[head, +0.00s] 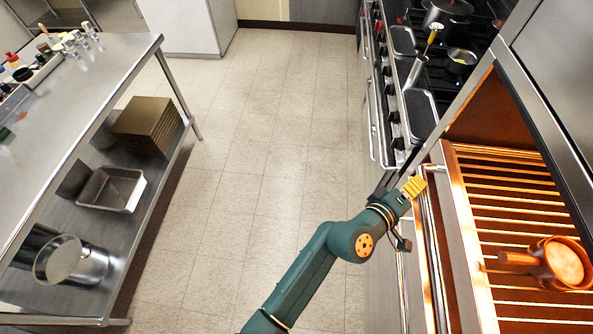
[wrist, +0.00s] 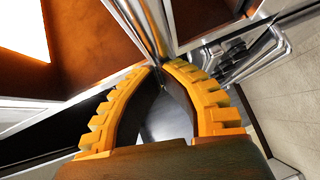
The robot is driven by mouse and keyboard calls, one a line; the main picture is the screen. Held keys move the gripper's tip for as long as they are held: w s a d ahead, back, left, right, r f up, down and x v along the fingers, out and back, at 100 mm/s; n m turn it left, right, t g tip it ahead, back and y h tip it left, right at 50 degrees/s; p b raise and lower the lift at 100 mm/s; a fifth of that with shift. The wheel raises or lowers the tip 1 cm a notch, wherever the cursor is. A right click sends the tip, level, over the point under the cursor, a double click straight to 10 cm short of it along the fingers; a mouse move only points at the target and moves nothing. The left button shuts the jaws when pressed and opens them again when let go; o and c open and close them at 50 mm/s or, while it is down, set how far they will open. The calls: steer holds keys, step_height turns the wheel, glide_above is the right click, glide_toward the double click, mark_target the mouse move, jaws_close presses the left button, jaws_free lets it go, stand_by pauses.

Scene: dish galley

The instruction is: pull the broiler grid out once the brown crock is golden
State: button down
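The brown crock (head: 548,262) sits on the broiler grid (head: 510,208) at the lower right of the head view, its stub handle pointing left. Its top is pale orange under the orange glow; how browned it is I cannot tell for certain. The grid's bars are lit orange inside the broiler opening. A bright metal handle bar (head: 432,250) runs along the grid's front. My gripper (head: 417,184) is at the far end of this bar. In the wrist view its yellow fingers (wrist: 161,66) close together at the tips, with the bar (wrist: 150,28) between them.
A range with pots (head: 447,12) and pans stands beyond the broiler. A steel table (head: 90,95) at left has a lower shelf with a stack of brown trays (head: 147,124), a metal pan (head: 111,189) and a pot (head: 75,262). The tiled floor between is clear.

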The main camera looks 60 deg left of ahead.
steer(key=s+a+r, duration=0.1)
steer(key=s+r, duration=0.1)
steer(key=s, duration=1.1)
steer(key=shift+a, duration=0.15)
steer(key=shift+r, duration=0.1)
